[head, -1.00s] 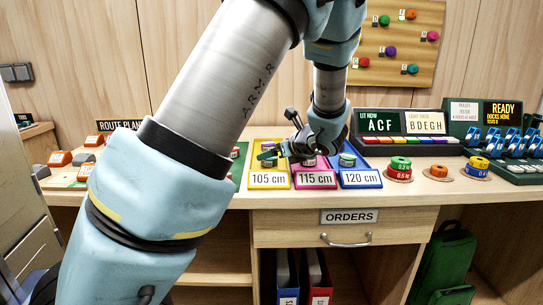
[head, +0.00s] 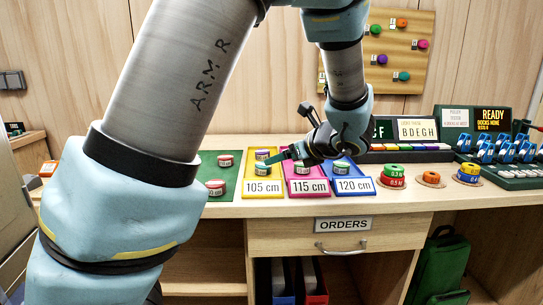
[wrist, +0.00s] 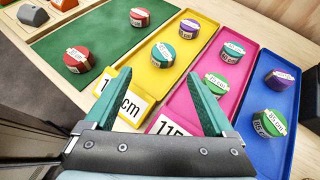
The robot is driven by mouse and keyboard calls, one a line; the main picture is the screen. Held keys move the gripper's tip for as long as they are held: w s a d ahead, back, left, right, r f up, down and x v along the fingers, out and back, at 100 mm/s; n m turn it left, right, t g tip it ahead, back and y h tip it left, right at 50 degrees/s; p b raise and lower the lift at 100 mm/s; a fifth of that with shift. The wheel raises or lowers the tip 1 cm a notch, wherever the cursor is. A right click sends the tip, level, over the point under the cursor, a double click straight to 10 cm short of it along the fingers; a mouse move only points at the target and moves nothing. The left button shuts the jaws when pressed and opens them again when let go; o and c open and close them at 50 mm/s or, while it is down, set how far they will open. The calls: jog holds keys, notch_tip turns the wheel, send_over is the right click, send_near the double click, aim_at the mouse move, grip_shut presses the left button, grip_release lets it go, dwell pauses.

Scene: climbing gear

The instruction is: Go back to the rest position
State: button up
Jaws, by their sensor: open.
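My gripper (wrist: 164,100) is open and empty in the wrist view, its two green-lined fingers spread over the front of the yellow and pink trays. In the head view my gripper (head: 287,155) hangs above the trays, in front of the pink one. The yellow tray (wrist: 140,87) labelled 105 cm holds a teal roll (wrist: 163,54) and a purple roll (wrist: 189,28). The pink tray (wrist: 182,106) holds a green roll (wrist: 215,84) and a teal-topped roll (wrist: 232,52). The blue tray (wrist: 256,150) labelled 120 cm (head: 354,185) holds a green roll (wrist: 270,122) and a purple roll (wrist: 281,78).
A green mat (wrist: 105,38) with red rolls (wrist: 79,59) lies left of the trays. Stacked rolls (head: 392,176) stand on the counter at right, before a sign stand (head: 417,128). The orders drawer (head: 343,236) is shut below. Room above the counter's left end is clear.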

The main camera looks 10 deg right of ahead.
jog(key=a+n+g, duration=0.1)
jog(key=a+n, duration=0.1)
jog(key=a, duration=0.1)
jog(key=s+a+f+n+g+p, duration=0.1)
jog(key=a+n+g, duration=0.1)
jog(key=a, duration=0.2)
jog(key=a+n+g+y+p, duration=0.1)
jog(key=a+n, duration=0.1)
jog(key=a, duration=0.1)
jog(key=shift+s+a+f+n, duration=0.15)
jog(key=shift+a+f+n, duration=0.15)
jog(key=shift+f, duration=0.05)
jog(key=s+a+n+g, duration=0.1)
jog(key=s+a+n+g+p, duration=0.1)
jog(key=a+n, duration=0.1)
jog(key=s+a+f+n+g+p, duration=0.1)
jog(key=a+n, duration=0.1)
jog(key=shift+a, duration=0.25)
jog(key=s+a+r+n+g+h+p, duration=0.2)
jog(key=s+a+n+h+p, duration=0.3)
jog(key=n, duration=1.3)
jog(key=s+a+r, duration=0.1)
jog(key=s+a, duration=0.1)
jog(key=a, duration=0.2)
jog(key=shift+n+g+h, duration=0.3)
jog(key=shift+s, duration=0.1)
